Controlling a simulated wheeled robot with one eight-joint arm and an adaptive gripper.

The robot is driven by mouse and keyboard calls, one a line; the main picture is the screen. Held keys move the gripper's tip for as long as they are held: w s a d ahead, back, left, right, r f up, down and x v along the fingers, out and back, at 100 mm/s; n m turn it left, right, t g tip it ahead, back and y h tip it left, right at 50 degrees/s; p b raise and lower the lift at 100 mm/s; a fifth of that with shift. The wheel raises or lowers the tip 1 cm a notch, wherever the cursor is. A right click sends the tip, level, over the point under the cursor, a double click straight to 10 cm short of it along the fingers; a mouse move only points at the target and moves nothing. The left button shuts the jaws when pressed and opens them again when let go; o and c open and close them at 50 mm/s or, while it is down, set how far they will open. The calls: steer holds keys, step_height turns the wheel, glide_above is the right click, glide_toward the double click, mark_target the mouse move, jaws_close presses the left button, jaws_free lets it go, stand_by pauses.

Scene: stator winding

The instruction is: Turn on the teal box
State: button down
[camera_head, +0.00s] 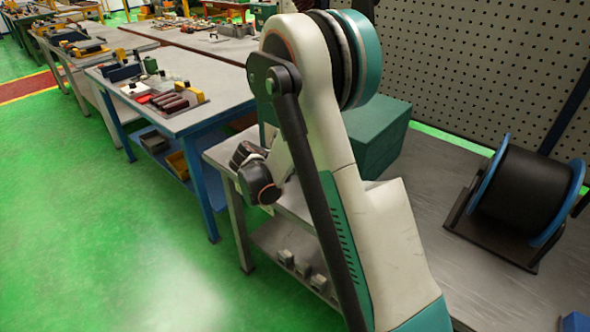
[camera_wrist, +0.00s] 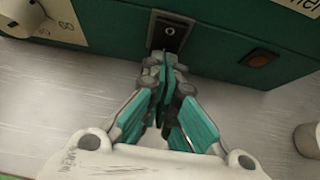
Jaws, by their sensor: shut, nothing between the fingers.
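The teal box (camera_head: 378,136) stands on the grey table, partly hidden behind my arm in the head view. In the wrist view the teal box (camera_wrist: 225,50) fills the top. Its front has a dark switch plate (camera_wrist: 170,32) with a small round mark, a brownish-orange square (camera_wrist: 260,59) to the right, and a pale dial with numbers (camera_wrist: 52,22) at the left. My gripper (camera_wrist: 166,62) is shut and empty, its fingertips just below the dark switch plate. I cannot tell whether they touch it. The head view does not show the fingers.
A black spool with blue rims (camera_head: 525,195) stands on the table (camera_head: 440,170) to the right. A perforated panel (camera_head: 470,65) rises behind. A workbench with parts (camera_head: 215,80) is at the left. A pale round object (camera_wrist: 307,140) sits at the wrist view's right edge. The green floor at left is open.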

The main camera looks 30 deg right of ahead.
steer(key=shift+w+d+f+b, duration=0.15)
steer(key=shift+d+f+b, duration=0.25)
steer(key=shift+b, duration=0.05)
steer(key=shift+d+f+b, duration=0.1)
steer(key=shift+f+b, duration=0.15)
steer(key=shift+b, duration=0.15)
steer(key=shift+d+r, duration=0.1)
steer(key=shift+r, duration=0.1)
